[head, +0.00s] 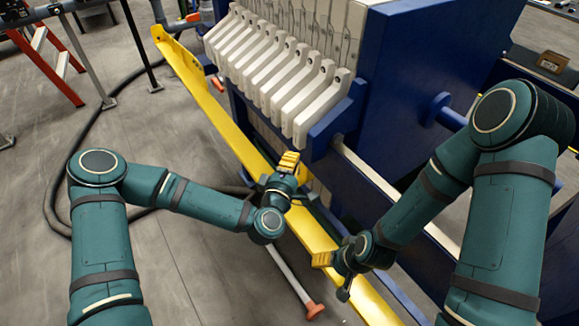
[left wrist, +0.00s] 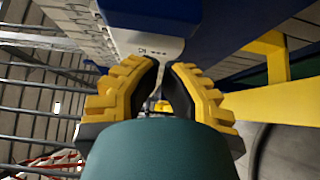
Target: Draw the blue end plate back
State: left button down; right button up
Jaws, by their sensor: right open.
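The blue end plate (head: 410,75) is the large upright block at the near end of a row of pale filter plates (head: 290,80). It appears to stand against the last pale plate. My left gripper (head: 289,162) is over the yellow rail, below the pale plate handles and apart from the blue plate. In the left wrist view its fingers (left wrist: 163,75) lean close together at the tips, with a pale plate part and blue metal (left wrist: 150,15) beyond them. Whether they are shut is unclear. My right gripper (head: 328,262) is open and empty over the rail, lower right.
A pale bar with an orange end (head: 314,309) lies on the floor. A dark hose (head: 50,200) curves at the left. A red ladder (head: 50,70) stands at the upper left. The left floor is mostly clear.

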aim_at(300, 143)
pick_arm(q)
jog(key=shift+x, duration=2.65)
